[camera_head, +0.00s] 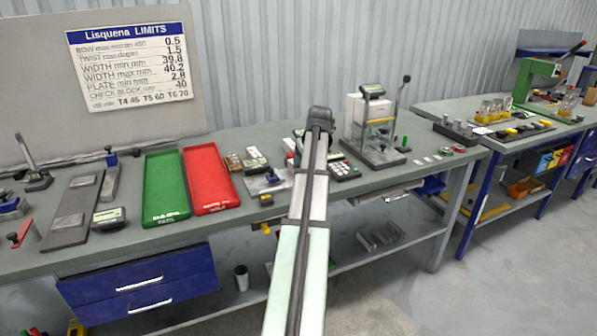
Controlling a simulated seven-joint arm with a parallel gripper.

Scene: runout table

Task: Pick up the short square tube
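I cannot pick out the short square tube with certainty. Several small grey metal pieces (367,241) lie on the lower shelf under the bench, too small to tell whether one is a square tube. A grey metal bar (109,183) lies on the bench at the left, beside a long dark grey plate (78,208). My arm rises from the bottom middle of the view and ends in a dark rounded joint over the bench. My gripper's fingers do not show; the arm may hide them, along with part of the bench behind it.
A green tray (165,188) and a red tray (210,178) lie left of my arm. A second bench (500,148) stands at the far right, with floor between.

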